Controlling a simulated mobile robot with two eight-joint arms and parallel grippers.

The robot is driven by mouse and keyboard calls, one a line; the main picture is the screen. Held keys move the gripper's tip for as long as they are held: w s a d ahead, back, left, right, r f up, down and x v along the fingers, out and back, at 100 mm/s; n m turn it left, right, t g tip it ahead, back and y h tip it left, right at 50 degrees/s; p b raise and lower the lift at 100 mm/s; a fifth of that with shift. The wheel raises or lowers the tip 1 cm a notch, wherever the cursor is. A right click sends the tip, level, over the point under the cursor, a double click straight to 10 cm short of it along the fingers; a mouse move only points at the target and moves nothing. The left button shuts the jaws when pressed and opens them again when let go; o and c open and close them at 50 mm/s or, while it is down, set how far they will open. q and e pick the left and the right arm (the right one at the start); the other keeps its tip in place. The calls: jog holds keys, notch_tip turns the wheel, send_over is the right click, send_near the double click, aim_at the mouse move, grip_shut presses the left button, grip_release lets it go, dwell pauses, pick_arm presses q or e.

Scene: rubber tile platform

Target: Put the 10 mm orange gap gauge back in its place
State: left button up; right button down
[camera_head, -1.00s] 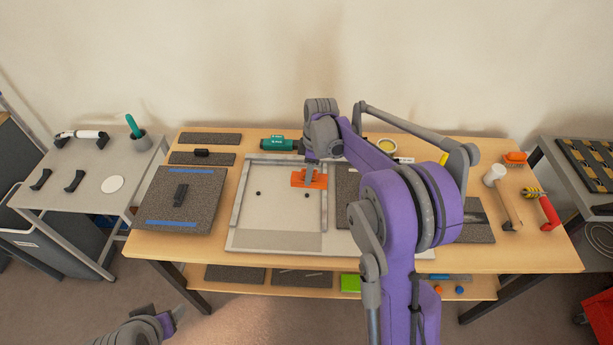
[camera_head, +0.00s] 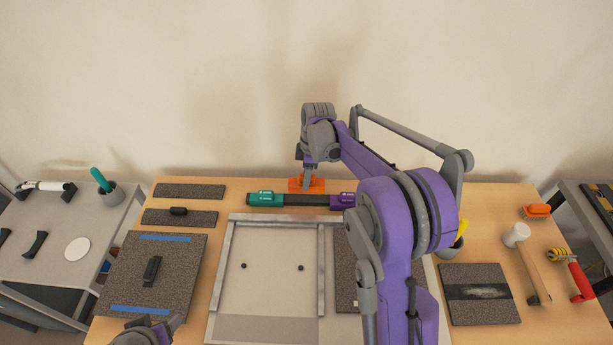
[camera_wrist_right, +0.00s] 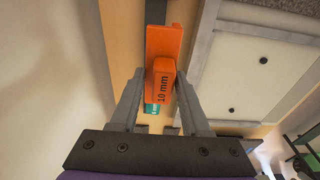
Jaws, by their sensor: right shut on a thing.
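The orange gap gauge (camera_head: 307,185) is held in my right gripper (camera_head: 308,178) at the back of the table. In the right wrist view its "10 mm" label (camera_wrist_right: 163,88) sits between the fingers. A teal gauge (camera_head: 265,199) and a purple gauge (camera_head: 342,200) lie at either end of a dark strip (camera_head: 305,200). In the head view the orange gauge appears just behind this strip; I cannot tell whether it touches anything. My left gripper (camera_head: 174,323) is at the lower left, empty of any visible thing, its jaw opening unclear.
A pale framed board (camera_head: 272,270) lies in front of the strip. A dark slab with blue bands (camera_head: 180,265) is on the left. A mallet (camera_head: 516,236), an orange brush (camera_head: 536,211) and a red-handled tool (camera_head: 578,280) lie on the right. The wall is close behind.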

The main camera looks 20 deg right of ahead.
aim_at(305, 200)
pick_arm(q)
jog(key=shift+w+d, duration=0.1)
jog(key=shift+w, duration=0.05)
pick_arm(e)
jog(key=shift+w+d, duration=0.1)
jog(key=shift+w, duration=0.05)
pick_arm(q)
jog(key=shift+f, duration=0.15)
pick_arm(e)
jog(key=shift+f, duration=0.1)
pick_arm(q)
notch_tip(305, 200, down, 6)
jog(key=s+b, duration=0.2)
jog(key=b, duration=0.2)
jog(key=shift+s, duration=0.25)
pick_arm(e)
jog(key=shift+f, duration=4.1)
pick_arm(q)
jog(key=shift+f+b, duration=0.1)
jog(key=shift+b, duration=0.2)
pick_arm(e)
jog(key=shift+f, duration=0.3)
jog(key=shift+c, duration=1.5)
grip_release()
jog(key=shift+r, duration=0.1)
